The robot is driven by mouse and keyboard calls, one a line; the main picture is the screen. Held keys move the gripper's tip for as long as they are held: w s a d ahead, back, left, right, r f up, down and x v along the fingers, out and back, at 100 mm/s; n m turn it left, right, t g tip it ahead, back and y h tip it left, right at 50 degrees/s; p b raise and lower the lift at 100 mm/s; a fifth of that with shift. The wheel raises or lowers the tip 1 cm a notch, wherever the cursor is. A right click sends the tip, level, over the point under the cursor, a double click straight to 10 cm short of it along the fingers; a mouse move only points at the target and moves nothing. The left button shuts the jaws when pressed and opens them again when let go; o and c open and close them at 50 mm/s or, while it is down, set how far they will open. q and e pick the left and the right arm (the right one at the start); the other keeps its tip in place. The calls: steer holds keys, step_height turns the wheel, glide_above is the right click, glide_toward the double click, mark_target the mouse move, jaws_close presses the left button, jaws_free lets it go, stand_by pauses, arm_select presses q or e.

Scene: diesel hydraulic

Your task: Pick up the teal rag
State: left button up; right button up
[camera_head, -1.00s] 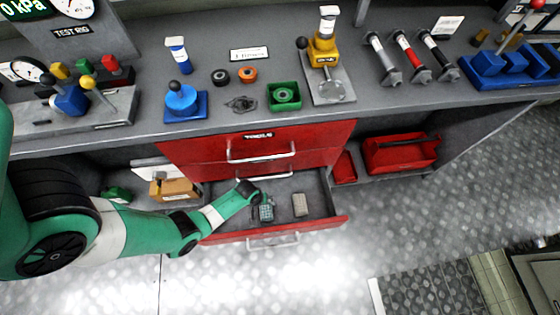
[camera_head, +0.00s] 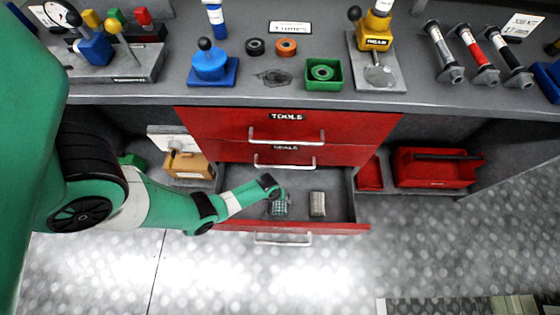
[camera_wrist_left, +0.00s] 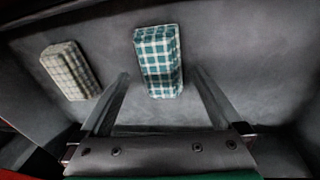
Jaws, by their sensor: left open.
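The teal checked rag (camera_head: 279,208) lies folded in the open lower drawer (camera_head: 345,190). In the left wrist view the teal rag (camera_wrist_left: 158,62) lies ahead of my fingers, with its near end between the fingertip lines. My left gripper (camera_head: 280,192) reaches into the drawer over the rag's far end. In the wrist view my left gripper (camera_wrist_left: 163,88) is open, its two fingers spread on either side of the rag with nothing held. Whether the fingers touch the drawer floor cannot be told. My right gripper is not in view.
A beige checked rag (camera_head: 318,204) lies beside the teal one, also in the wrist view (camera_wrist_left: 71,70). Shut red drawers (camera_head: 290,130) and the bench top (camera_head: 190,94) stand above. A red toolbox (camera_head: 436,168) is on the right shelf, an orange-brown box (camera_head: 187,165) on the left.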

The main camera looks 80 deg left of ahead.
arm_select(q)
step_height(320, 180, down, 3)
steer(key=shift+w+f+b, duration=0.1)
steer(key=shift+b, duration=0.5)
steer(key=shift+w+a, duration=0.1)
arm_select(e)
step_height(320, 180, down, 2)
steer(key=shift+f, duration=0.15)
